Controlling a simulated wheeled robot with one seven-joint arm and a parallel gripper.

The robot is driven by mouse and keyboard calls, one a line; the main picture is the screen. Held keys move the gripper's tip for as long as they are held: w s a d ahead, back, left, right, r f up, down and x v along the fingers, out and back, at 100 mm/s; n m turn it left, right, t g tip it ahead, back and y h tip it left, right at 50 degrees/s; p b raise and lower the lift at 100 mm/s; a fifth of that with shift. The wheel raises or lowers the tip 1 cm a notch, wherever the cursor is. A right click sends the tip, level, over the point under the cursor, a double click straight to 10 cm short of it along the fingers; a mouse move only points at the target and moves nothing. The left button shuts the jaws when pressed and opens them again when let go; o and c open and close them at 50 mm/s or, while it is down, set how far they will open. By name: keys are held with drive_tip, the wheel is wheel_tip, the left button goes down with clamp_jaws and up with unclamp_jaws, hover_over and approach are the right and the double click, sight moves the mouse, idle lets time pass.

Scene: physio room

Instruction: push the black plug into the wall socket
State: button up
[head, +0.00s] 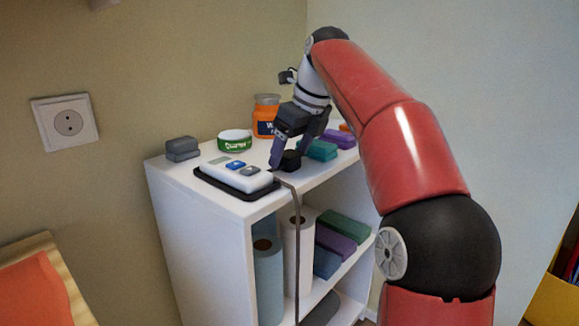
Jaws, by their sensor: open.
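The wall socket (68,122), a white square plate with a round recess, is on the beige wall at the left; nothing is in it. The black plug (290,161) lies on the top of the white shelf unit near its front edge. My gripper (287,158) points down over the plug. Its fingers are apart, one on each side of the plug as seen from here; I cannot tell whether they touch it. A dark cable (297,225) runs over the shelf's front edge and hangs down.
A wooden-edged orange surface (35,290) is lower left.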

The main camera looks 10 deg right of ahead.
sight(291, 154)
drive_tip(key=c, duration=1)
drive_tip(key=shift+r, duration=0.15)
wheel_tip(291, 154, up, 8)
drive_tip(key=p, duration=0.4)
drive_tip(key=shift+p, duration=0.3)
drive_tip(key=shift+r, duration=0.85)
